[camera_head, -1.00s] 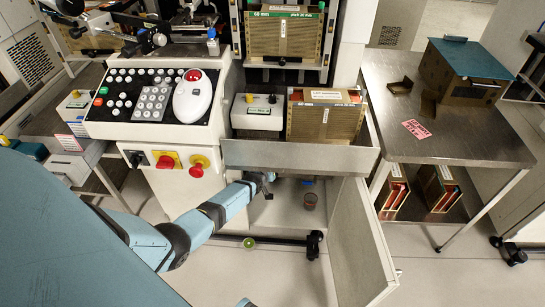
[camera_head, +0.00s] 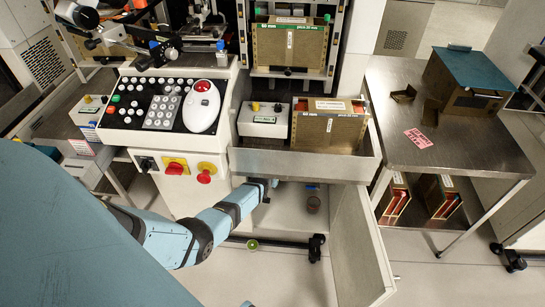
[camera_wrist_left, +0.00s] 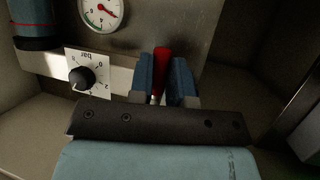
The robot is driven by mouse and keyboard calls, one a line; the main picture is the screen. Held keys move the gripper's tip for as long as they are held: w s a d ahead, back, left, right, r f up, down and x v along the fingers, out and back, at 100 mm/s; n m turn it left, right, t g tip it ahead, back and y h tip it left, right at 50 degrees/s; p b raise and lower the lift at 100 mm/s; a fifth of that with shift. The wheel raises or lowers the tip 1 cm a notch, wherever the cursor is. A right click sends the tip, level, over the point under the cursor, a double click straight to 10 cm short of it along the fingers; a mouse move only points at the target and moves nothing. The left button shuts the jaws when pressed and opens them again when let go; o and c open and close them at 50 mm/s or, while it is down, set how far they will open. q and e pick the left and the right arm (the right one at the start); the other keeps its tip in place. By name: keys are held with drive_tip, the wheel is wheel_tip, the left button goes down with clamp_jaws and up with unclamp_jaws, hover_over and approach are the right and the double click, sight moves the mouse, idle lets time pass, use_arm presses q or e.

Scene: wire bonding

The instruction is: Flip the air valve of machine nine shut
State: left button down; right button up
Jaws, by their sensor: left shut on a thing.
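The air valve's red lever (camera_wrist_left: 161,62) stands upright in the left wrist view, on a pale strip of the air unit. My left gripper (camera_wrist_left: 163,82) is shut on it, with one blue-grey finger on each side. The lever's lower end is partly hidden between the fingers. A round gauge (camera_wrist_left: 101,13) and a black knob on a bar scale (camera_wrist_left: 82,78) are to the left of the lever. In the head view my left gripper (camera_head: 268,187) reaches into the open lower cabinet, and the valve is hidden there. My right gripper is not in view.
The cabinet's open door (camera_head: 362,250) stands to the right of my left arm. A shelf (camera_head: 300,165) with a brown magazine (camera_head: 328,128) overhangs the opening. Above are the control panel (camera_head: 150,105) and a red knob (camera_head: 206,172).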

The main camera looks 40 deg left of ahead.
use_arm(q)
drive_tip(key=c, duration=1.1)
unclamp_jaws()
drive_tip(key=shift+s+r, duration=0.1)
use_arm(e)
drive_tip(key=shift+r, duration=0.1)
use_arm(q)
drive_tip(key=p+v, duration=0.6)
drive_tip(key=v, duration=0.7)
drive_tip(key=shift+s, duration=0.35)
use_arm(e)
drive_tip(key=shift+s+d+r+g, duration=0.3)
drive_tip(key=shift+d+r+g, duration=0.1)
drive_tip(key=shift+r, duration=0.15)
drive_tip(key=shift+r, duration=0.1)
